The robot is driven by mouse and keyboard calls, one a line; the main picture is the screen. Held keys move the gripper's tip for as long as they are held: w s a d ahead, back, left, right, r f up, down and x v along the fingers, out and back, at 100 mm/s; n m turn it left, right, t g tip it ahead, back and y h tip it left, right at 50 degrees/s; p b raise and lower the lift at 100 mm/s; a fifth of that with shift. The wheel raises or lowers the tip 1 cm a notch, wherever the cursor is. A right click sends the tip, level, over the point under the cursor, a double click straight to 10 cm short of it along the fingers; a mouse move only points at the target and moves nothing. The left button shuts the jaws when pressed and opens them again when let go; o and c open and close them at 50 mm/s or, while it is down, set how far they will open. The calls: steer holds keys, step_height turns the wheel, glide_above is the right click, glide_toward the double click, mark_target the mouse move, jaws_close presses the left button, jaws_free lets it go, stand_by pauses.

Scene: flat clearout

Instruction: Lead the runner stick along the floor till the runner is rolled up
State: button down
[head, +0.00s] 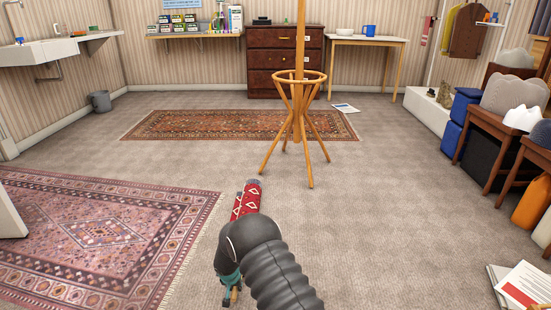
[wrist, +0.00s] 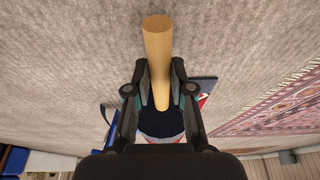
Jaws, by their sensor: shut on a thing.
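My gripper (head: 231,284) is low over the carpet at the bottom middle of the head view, partly hidden by my own arm. In the wrist view its two fingers (wrist: 159,72) are shut on a pale wooden stick (wrist: 157,42), one on each side. The stick's end also shows below the gripper in the head view (head: 235,294). The red runner (head: 246,203) with white diamonds shows just beyond my wrist, with a greyish far end. My arm hides its near part, so I cannot tell how much is rolled. A red bit shows beside the fingers in the wrist view (wrist: 203,100).
A wooden coat stand (head: 298,110) stands ahead, its legs splayed on the carpet. A pink rug (head: 100,240) lies left, a brown rug (head: 190,124) behind. Chairs (head: 485,140) and papers (head: 525,285) are at right. Carpet between is clear.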

steer(key=shift+a, duration=0.15)
steer(key=shift+a, duration=1.9)
steer(key=c, duration=0.8)
jaws_free()
steer(key=shift+c, duration=0.2)
step_height(320, 180, up, 7)
steer(key=p, duration=0.1)
steer(key=shift+p, duration=0.35)
steer(key=shift+d, duration=0.1)
